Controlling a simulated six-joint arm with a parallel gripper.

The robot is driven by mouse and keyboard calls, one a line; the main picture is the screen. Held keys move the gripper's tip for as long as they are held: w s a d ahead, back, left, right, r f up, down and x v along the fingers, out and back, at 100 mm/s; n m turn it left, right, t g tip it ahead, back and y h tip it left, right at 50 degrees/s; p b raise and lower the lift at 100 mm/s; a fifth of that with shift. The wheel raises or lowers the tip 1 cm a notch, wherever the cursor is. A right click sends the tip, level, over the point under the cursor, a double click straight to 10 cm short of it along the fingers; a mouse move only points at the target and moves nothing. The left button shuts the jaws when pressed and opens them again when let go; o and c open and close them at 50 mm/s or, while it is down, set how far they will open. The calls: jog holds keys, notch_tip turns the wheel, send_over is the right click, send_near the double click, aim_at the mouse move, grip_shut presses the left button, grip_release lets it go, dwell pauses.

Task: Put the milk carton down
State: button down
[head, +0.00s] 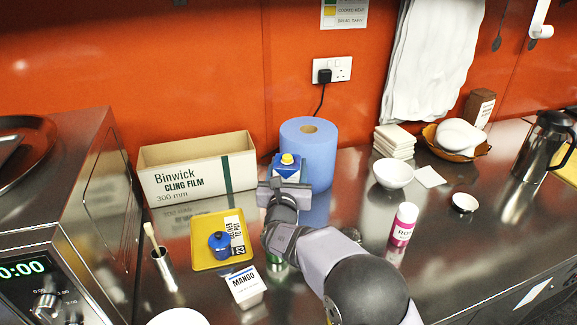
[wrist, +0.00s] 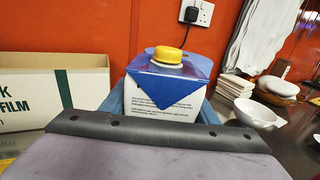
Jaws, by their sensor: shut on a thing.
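The milk carton (head: 287,168) has a blue top and a yellow cap. In the head view it is at my gripper (head: 284,184), in front of the blue paper roll (head: 308,150) and right of the cling film box (head: 197,168). In the wrist view the carton (wrist: 168,92) stands upright, with white sides and printed text below the blue top. My gripper is shut on the carton. Its fingers and the carton's lower part are mostly hidden, so I cannot tell whether the base touches the counter.
A pink-and-white bottle (head: 403,224) and a white bowl (head: 393,174) stand right. Bare steel counter (head: 350,205) shows between the roll and the bottle.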

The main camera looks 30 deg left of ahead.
jog(key=c, duration=1)
grip_release()
jog(key=shift+c, duration=0.2)
jog(key=o, duration=0.3)
jog(key=shift+o, duration=0.2)
jog(key=shift+r, duration=0.15)
jog(key=b+v, duration=0.3)
jog(key=v, duration=0.9)
jog(key=shift+d, duration=0.1)
